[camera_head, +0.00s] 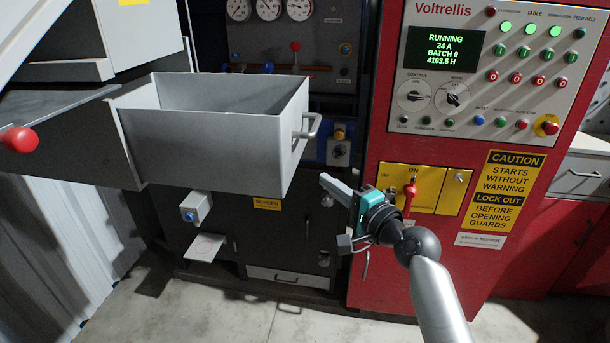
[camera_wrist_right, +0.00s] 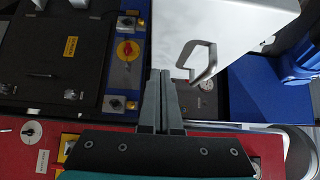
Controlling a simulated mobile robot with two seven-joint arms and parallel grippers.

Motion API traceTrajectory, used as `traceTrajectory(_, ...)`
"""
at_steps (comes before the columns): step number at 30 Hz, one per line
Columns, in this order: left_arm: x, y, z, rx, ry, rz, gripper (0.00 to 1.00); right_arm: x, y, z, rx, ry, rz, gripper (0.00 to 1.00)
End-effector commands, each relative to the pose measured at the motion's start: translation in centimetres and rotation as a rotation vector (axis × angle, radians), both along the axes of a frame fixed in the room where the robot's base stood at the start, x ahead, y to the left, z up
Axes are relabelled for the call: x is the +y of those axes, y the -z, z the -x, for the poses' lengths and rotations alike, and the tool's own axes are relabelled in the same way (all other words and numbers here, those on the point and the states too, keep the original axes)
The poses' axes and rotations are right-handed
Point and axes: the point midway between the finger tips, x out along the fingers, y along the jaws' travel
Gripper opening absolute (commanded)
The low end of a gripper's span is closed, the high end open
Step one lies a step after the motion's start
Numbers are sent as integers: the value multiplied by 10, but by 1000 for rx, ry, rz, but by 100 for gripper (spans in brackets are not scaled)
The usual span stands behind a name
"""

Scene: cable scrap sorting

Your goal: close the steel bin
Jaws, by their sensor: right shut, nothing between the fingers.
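The steel bin (camera_head: 215,150) is a grey open-topped box at the left centre of the head view, standing out from the dark machine front. Its looped handle (camera_head: 312,130) is on its right end wall. The bin (camera_wrist_right: 215,30) and its handle (camera_wrist_right: 200,62) also show in the right wrist view. My right gripper (camera_head: 325,180) is just below and to the right of the handle, apart from it. In the right wrist view my right gripper (camera_wrist_right: 160,73) is shut and empty, with the fingertips left of the handle. My left gripper is not in view.
A red control cabinet (camera_head: 455,170) with buttons and a yellow switch panel (camera_head: 425,188) stands close behind my right gripper. A red knob (camera_head: 20,140) is at the far left. A small box with a blue button (camera_head: 195,208) is below the bin. The floor in front is clear.

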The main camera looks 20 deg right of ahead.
Motion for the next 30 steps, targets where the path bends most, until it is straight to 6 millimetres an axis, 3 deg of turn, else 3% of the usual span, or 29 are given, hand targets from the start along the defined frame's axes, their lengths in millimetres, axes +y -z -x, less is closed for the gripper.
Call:
traceTrajectory(4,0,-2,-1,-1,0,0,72,5,-1,-24,-2,0,0,0)
traceTrajectory(9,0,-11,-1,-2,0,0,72,27,-1,-36,0,0,-2,0)
traceTrajectory(15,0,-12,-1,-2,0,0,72,36,0,-42,1,2,1,0)
traceTrajectory(30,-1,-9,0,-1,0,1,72,36,1,-49,0,1,1,0)
